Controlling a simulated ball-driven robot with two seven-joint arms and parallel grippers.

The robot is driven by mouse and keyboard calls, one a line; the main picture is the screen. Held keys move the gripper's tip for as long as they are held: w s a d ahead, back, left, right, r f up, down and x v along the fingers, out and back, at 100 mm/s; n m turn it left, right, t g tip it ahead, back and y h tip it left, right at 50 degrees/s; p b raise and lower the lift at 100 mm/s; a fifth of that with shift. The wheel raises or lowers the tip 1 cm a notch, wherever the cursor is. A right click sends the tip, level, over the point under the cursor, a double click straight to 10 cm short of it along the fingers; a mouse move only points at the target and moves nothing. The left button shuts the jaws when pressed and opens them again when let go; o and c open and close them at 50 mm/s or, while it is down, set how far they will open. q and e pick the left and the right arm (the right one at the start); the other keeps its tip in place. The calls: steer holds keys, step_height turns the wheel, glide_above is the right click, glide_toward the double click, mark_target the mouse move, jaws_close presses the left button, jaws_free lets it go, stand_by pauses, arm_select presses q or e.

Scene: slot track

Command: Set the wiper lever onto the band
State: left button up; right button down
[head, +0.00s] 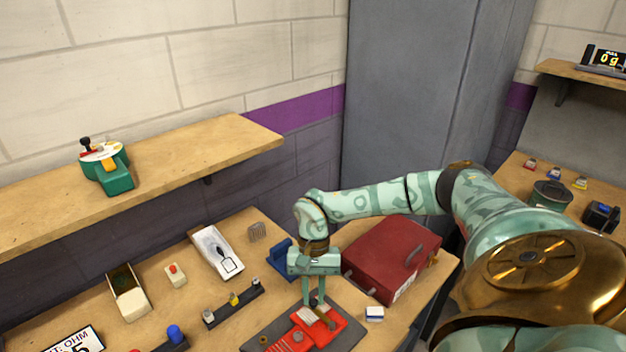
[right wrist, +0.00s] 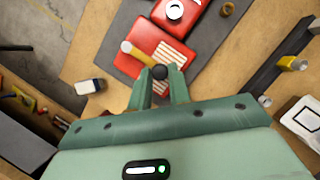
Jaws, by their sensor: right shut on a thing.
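A red slide device lies on the dark mat in the head view (head: 330,331) and in the right wrist view (right wrist: 149,37). Its pale striped band (right wrist: 176,56) shows also in the head view (head: 304,315). The tan wiper lever (right wrist: 140,56) has a black ball knob (right wrist: 159,72) at its near end. The lever runs slantwise along the band's edge; whether it touches the band I cannot tell. My right gripper (right wrist: 160,82) is shut on the knob, pointing down in the head view (head: 314,303). My left gripper is not in view.
A red toolbox (head: 385,262) stands close to the right of my gripper, with a small white-and-blue block (head: 374,314) before it. A white tray (head: 216,252) and a dark rail with knobs (head: 233,304) lie left. A shelf (head: 200,155) holds a green device (head: 112,170).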

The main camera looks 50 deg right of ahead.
steer(key=c, duration=1.3)
jaws_free()
steer(key=p+v, duration=0.2)
steer(key=v, duration=1.4)
steer(key=shift+r, duration=0.15)
